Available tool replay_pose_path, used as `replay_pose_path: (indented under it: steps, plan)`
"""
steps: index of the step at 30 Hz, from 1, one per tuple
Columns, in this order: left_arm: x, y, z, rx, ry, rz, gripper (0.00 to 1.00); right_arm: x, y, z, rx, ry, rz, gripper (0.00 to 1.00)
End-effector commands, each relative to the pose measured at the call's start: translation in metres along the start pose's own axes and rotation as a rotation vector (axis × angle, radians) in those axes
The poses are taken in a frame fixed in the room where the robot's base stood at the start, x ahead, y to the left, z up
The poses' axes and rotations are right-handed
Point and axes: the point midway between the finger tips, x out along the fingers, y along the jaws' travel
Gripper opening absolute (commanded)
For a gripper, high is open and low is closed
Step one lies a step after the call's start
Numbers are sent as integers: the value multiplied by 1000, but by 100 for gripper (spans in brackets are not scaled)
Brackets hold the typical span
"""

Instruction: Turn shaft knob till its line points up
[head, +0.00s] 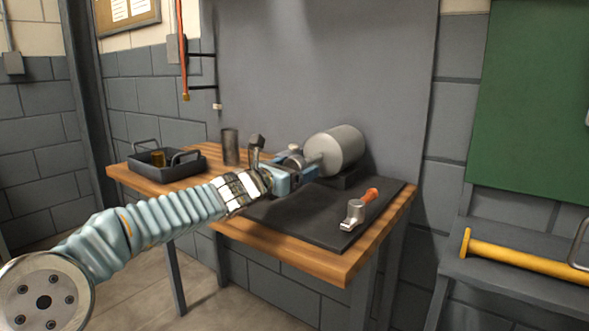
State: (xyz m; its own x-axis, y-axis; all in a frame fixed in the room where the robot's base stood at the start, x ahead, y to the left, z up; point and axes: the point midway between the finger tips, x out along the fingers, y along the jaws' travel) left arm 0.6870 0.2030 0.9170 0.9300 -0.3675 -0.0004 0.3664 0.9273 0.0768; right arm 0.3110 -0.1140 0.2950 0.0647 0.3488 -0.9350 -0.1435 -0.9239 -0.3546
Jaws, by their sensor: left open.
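A grey metal casing (340,146), shaped like a drum, lies on its side at the back of the workbench. A narrower shaft part (314,160) sticks out of its left end. A small rounded metal piece at the shaft's end, seemingly the knob (293,149), shows just above my gripper. Its line cannot be made out. My left gripper (292,176) is open at the shaft's end, its light blue jaws covering the lower part of this area. I cannot tell whether it touches the knob. My right gripper is not in view.
A dark tray (180,171), a grey cup (230,147) and an upright dark-headed piece (256,145) stand to the left. A yellow bar (520,257) lies on a grey bench at right.

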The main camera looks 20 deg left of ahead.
Motion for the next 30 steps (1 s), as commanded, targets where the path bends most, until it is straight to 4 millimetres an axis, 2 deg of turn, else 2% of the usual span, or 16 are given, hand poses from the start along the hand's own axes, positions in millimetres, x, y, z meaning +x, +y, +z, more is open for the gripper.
replay_pose_path:
  steps: [2, 12, 13, 23, 30]
  plan:
    - [0, 0, 0, 0, 0, 0, 84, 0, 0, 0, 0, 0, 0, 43]
    - [0, 0, 0, 0, 0, 0, 32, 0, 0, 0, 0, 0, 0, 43]
    - [0, 0, 0, 0, 0, 0, 30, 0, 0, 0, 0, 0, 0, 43]
    - [0, 0, 0, 54, 1, 0, 30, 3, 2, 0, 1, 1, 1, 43]
    - [-1, 0, -1, 210, 4, 0, 30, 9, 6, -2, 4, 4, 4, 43]
